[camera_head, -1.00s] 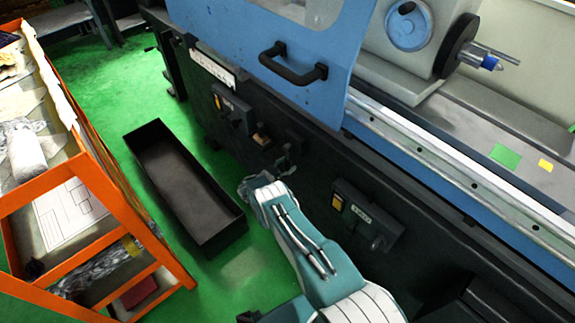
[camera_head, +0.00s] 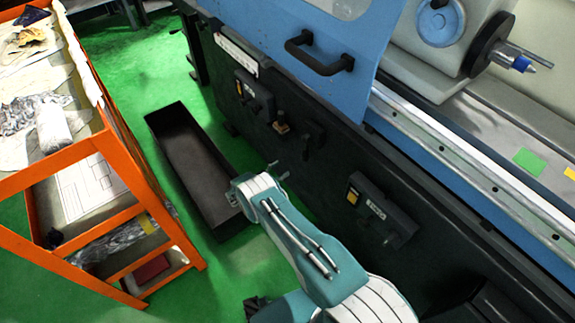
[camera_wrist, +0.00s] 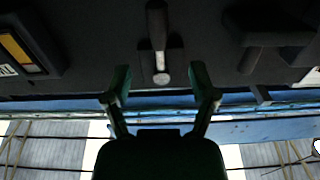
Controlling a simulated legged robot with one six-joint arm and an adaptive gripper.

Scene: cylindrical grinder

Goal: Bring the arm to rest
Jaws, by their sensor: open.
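My gripper (camera_wrist: 160,88) shows in the wrist view with its two dark green fingers spread apart and nothing between them. A dark lever with a round light end (camera_wrist: 160,72) appears beyond the gap between the fingertips; I see no contact. In the head view my teal and white arm reaches up from the bottom edge beside the dark front of the grinder (camera_head: 330,200). The gripper there is small and mostly hidden by the arm's end.
A long black open bin (camera_head: 185,150) lies on the green floor left of my arm. An orange shelf rack (camera_head: 100,150) with cloths and papers stands at the left. The grinder's blue door has a dark handle (camera_head: 318,55). Control boxes (camera_head: 380,212) jut from its front.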

